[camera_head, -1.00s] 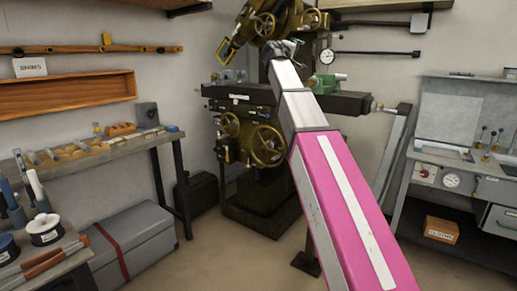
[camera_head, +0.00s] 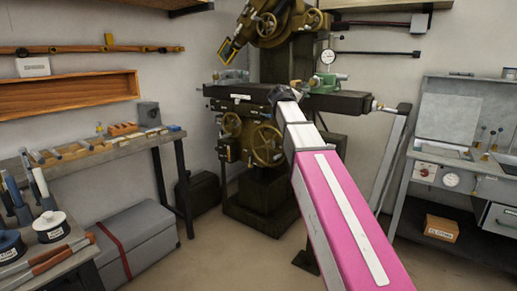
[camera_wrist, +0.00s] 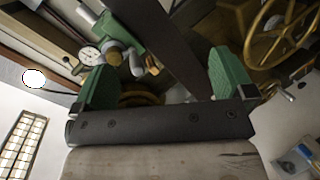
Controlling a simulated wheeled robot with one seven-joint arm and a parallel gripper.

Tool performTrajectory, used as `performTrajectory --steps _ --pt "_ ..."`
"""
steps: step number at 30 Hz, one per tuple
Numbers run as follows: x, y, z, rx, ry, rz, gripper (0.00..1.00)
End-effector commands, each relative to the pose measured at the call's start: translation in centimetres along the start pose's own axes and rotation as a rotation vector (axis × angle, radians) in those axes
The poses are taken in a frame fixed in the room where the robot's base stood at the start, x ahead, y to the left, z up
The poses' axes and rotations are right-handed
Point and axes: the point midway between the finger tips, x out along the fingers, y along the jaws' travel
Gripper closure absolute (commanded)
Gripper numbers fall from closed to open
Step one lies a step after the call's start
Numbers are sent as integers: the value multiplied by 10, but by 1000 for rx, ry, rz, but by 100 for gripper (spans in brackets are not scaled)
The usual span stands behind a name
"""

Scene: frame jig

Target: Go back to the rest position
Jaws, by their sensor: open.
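My gripper (camera_wrist: 162,75) is open and empty in the wrist view, with its two green fingers far apart on a dark bar. In the head view my gripper (camera_head: 284,94) is a small dark shape at the far end of my pink and grey arm, in front of the milling machine (camera_head: 266,142). My arm hides most of it there. Whether it touches the machine cannot be told.
The machine's dark table (camera_head: 345,103) carries a green vise (camera_head: 325,82), with a dial gauge (camera_head: 328,57) above. A workbench (camera_head: 95,153) with tools stands left, a grey chest (camera_head: 140,240) below. A metal bench (camera_head: 465,174) stands right. Floor in front is bare.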

Motion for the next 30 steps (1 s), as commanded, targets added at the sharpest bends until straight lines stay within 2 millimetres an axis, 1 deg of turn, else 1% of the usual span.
performTrajectory --steps 1,3,5,6,8,9,14,15,20,21,23,27,29,30 --pt "7 -24 21 8 -25 -41 0" --pt "16 -55 44 27 -55 -98 0" --pt "23 -80 63 44 -83 -146 0" --pt "27 -96 77 55 -103 -178 0" --pt "32 -120 97 71 -133 -225 0" --pt "34 -136 111 82 -153 -256 0" --pt "38 -197 166 131 -240 -379 0" --pt "38 -212 180 143 -264 -409 0" --pt "32 -268 235 195 -360 -528 0" --pt "29 -282 250 208 -386 -557 0" --pt "24 -301 270 229 -425 -599 0" --pt "8 -343 318 278 -518 -696 0" --pt "-1 -360 337 301 -559 -737 0" --pt "-7 -370 350 315 -587 -763 0"
